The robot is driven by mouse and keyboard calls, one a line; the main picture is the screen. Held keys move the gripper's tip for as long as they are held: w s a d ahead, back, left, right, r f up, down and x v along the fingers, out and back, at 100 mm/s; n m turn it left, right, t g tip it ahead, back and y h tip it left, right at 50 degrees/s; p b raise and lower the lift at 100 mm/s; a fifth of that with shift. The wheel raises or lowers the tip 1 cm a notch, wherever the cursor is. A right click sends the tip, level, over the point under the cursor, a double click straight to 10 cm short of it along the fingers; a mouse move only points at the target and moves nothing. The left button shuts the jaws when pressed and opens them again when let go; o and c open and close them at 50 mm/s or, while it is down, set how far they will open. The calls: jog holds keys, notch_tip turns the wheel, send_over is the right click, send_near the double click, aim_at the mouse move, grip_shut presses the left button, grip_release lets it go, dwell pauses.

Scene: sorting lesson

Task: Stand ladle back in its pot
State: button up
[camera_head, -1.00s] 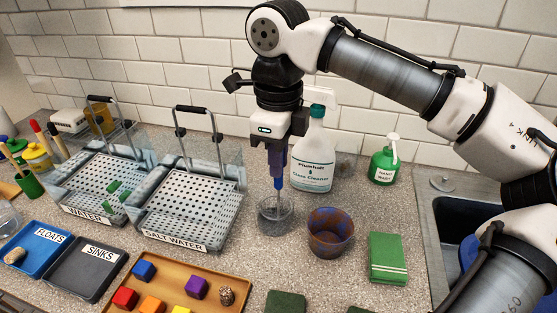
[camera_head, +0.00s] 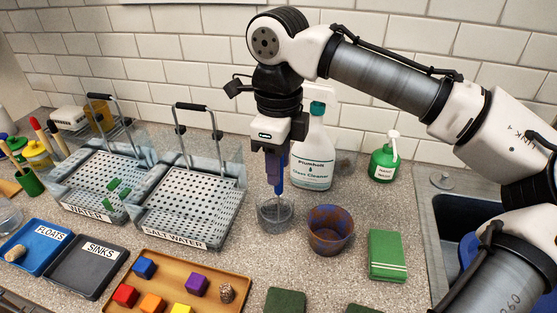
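The ladle (camera_head: 281,185) has a blue handle and a thin pale shaft. It stands nearly upright, with its lower end inside a small see-through grey pot (camera_head: 275,218) on the counter. My gripper (camera_head: 275,172) is straight above the pot, pointing down, with its fingers at the upper part of the ladle's handle. A purple-blue part and the blue handle lie side by side there. Whether the fingers press on the handle or stand apart from it is too small to tell. The ladle's bowl is hard to make out through the pot wall.
A brown-blue cup (camera_head: 330,232) stands close right of the pot. A spray bottle (camera_head: 312,155) and green soap pump (camera_head: 384,162) stand behind.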

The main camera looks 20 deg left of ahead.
notch_tip(320, 180, up, 12)
jog(key=shift+r+b, duration=0.1)
jog(key=shift+b, duration=0.75)
jog(key=shift+a, duration=0.1)
